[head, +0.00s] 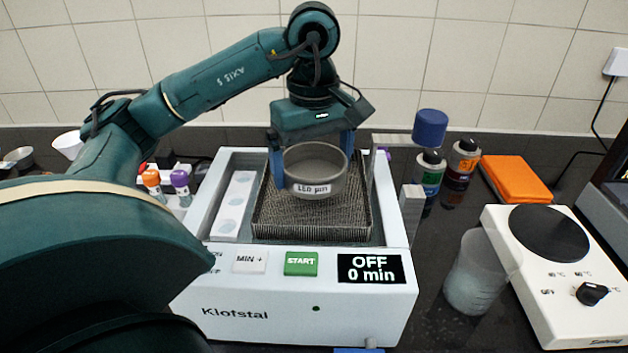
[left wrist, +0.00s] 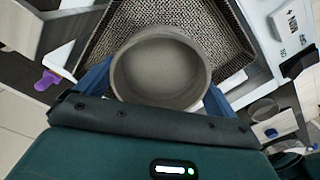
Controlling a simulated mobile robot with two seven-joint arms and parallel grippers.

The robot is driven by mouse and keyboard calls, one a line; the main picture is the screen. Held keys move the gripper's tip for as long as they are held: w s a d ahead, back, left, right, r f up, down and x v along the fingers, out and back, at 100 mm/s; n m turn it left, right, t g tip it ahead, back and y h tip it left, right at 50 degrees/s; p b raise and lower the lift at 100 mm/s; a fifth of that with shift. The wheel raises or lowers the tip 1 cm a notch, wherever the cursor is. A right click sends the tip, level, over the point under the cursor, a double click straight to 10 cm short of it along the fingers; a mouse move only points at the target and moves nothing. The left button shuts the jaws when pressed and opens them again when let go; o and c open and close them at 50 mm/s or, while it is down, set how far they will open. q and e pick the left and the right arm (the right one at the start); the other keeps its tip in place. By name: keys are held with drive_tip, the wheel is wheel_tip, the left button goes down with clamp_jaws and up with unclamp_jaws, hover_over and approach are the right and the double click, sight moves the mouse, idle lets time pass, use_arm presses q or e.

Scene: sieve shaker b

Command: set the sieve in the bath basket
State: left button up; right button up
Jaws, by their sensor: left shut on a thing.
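The sieve is a round grey metal pan (head: 316,172) with a white label on its front. My left gripper (head: 318,160) is shut on it, with one blue finger at each side. The sieve looks level and is over the mesh basket (head: 311,222) in the white bath. I cannot tell for sure whether it touches the basket floor. In the left wrist view the sieve (left wrist: 160,68) sits between the blue fingers, with the basket mesh (left wrist: 215,32) behind it. My right gripper is not in view.
The white bath (head: 250,309) has a green START button and a display reading OFF, 0 min. At right stand a hotplate (head: 550,270), a clear beaker (head: 475,275), bottles (head: 428,172) and an orange case (head: 515,178). Small capped vials (head: 181,187) stand at left.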

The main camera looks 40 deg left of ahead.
sight(313, 175)
use_arm(q)
wheel_tip(313, 175, down, 2)
drive_tip(key=shift+f, duration=0.2)
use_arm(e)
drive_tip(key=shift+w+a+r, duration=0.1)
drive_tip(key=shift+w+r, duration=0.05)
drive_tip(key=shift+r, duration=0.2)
use_arm(q)
drive_tip(key=shift+f, duration=0.35)
drive_tip(key=o, duration=0.7)
drive_tip(key=shift+r, duration=0.1)
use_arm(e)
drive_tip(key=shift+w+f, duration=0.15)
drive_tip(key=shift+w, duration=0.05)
use_arm(q)
drive_tip(key=shift+r, duration=0.1)
